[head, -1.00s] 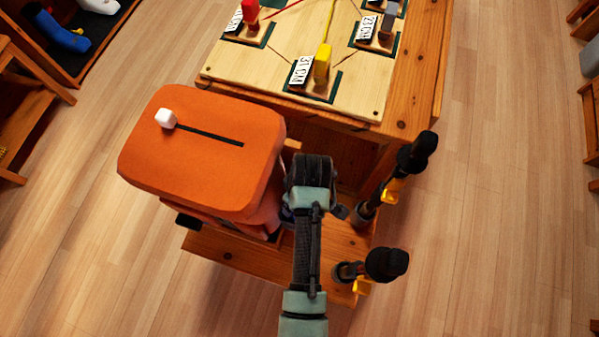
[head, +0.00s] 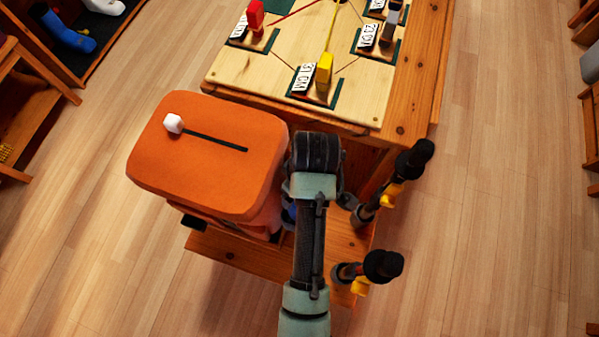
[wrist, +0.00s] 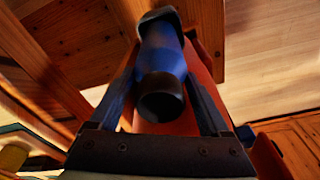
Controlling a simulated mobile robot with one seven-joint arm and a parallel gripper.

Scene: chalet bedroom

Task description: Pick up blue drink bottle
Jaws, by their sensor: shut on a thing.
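The blue drink bottle (wrist: 162,55) shows in the wrist view, with a dark band at its far end and a dark round end toward the camera. My gripper (wrist: 166,80) is shut on it, with one finger along each side. In the head view my arm hides nearly all of the bottle and the gripper. Only a small blue patch (head: 289,213) shows beside the arm, next to the orange box-like thing.
A large orange block (head: 215,175) with a slot and white knob stands left of my arm. Black-topped poles (head: 383,265) rise on the right above a low wooden shelf (head: 230,262). A wooden table (head: 385,110) with a board of labelled pegs stands behind. Open floor lies on both sides.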

